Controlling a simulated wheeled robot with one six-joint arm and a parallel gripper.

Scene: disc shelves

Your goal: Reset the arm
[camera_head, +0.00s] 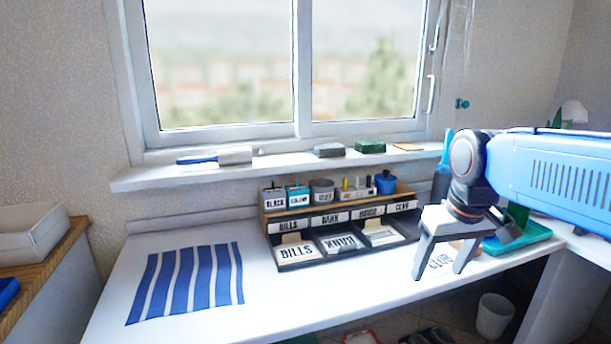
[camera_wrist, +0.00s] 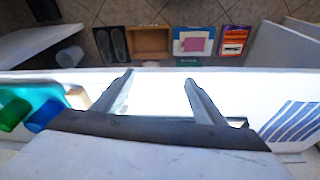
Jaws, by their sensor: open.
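My gripper (camera_head: 439,272) hangs over the right part of the white desk (camera_head: 330,290), with its two grey fingers pointing down and apart. It is open and nothing shows between the fingertips. In the wrist view my gripper (camera_wrist: 159,78) is also open, with the white desk top (camera_wrist: 158,95) behind the fingers. My blue arm reaches in from the right. A white lettered card (camera_head: 440,260) lies on the desk, seen between the fingers and partly hidden by them.
A dark organizer (camera_head: 290,265) with labelled slots stands at the desk's back. A blue-striped mat (camera_head: 187,284) lies at the left. A green tray (camera_head: 525,240) is partly behind my arm. The windowsill (camera_head: 290,163) holds small items. A bin (camera_head: 494,316) stands below.

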